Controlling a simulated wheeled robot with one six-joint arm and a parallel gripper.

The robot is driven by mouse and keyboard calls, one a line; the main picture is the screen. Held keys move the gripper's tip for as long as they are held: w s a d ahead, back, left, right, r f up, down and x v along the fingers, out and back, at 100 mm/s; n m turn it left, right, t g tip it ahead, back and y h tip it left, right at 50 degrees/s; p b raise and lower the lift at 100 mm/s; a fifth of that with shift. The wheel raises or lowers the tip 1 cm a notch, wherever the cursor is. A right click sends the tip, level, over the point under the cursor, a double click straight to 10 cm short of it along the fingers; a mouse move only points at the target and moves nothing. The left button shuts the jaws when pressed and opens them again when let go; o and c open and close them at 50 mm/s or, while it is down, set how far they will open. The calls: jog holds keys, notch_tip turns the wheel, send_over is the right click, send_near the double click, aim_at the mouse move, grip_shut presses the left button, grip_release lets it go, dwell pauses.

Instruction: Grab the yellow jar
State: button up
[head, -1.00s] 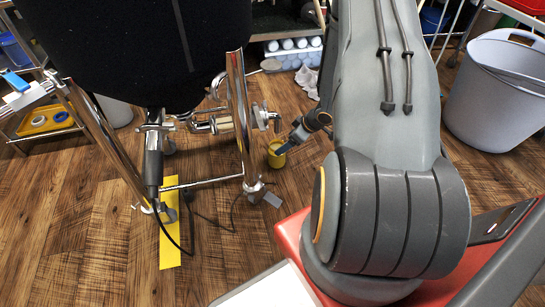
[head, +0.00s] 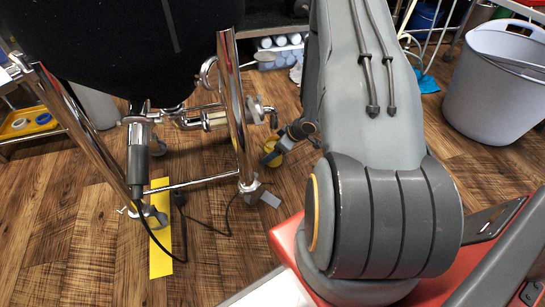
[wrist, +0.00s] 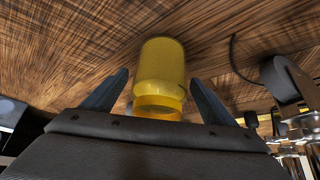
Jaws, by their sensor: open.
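The yellow jar (wrist: 160,70) stands on the wooden floor. In the wrist view it sits between the two spread fingers of my gripper (wrist: 159,80), with a gap visible on each side. My gripper is open and holds nothing. In the head view the jar (head: 275,160) is mostly covered by my gripper (head: 271,157), just right of the metal stand's leg. I cannot tell from the frames how deep the jar is between the fingers.
A dark vessel (head: 130,50) on chrome legs (head: 235,110) with pipes and a valve stands close left of my gripper. A cable (head: 205,231) and a yellow strip (head: 160,230) lie on the floor. A grey bin (head: 490,90) stands at the right.

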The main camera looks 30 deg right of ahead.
jog(key=shift+f, duration=0.1)
jog(key=c, duration=1.4)
